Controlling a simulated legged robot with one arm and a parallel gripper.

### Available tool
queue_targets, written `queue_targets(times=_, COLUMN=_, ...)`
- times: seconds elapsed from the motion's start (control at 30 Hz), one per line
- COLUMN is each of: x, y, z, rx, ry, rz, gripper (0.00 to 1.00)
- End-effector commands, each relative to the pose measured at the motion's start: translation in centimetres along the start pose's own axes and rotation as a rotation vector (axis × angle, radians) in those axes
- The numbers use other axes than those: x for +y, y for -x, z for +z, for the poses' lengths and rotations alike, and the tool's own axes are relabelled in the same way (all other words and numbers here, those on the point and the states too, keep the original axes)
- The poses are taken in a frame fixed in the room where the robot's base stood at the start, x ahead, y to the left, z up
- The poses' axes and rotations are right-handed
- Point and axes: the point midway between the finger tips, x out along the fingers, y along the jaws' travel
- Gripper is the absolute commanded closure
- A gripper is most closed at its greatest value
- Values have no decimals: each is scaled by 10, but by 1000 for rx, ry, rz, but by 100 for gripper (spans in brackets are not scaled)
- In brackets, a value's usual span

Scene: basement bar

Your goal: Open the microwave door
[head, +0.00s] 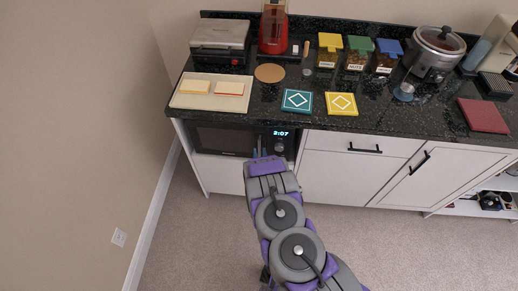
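The microwave (222,139) is built into the white cabinet under the counter, at its left end. Its dark front faces the room, and the door looks closed. A lit clock display (281,133) reads 2:07 at its right side, with a round knob below it. My arm reaches up from the bottom of the head view. My gripper (259,146) is in front of the microwave's right part, near the display. Its thin fingers are small and partly hidden behind my purple wrist. I cannot tell whether it touches the door or handle.
The dark counter holds a grill (219,38), a red appliance (273,28), a cream board (213,92), several jars and a slow cooker (434,52). A wall (115,110) closes the left side. Carpet (200,245) in front is clear.

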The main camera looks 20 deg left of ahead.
Motion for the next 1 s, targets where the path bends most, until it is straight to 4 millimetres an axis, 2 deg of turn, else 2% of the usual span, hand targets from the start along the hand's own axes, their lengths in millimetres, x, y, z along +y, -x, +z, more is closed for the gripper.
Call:
queue_targets(times=0.1, x=0, y=-17, z=0, rx=4, ry=0, rz=0, gripper=71)
queue_targets(times=0.3, x=0, y=-34, z=0, rx=3, ry=0, rz=0, gripper=71)
queue_targets(times=0.67, x=0, y=-37, z=0, rx=0, ry=0, rz=0, gripper=72)
queue_targets(times=0.93, x=0, y=-36, z=0, rx=0, ry=0, rz=0, gripper=98)
queue_targets(times=1.0, x=0, y=-36, z=0, rx=0, ry=0, rz=0, gripper=100)
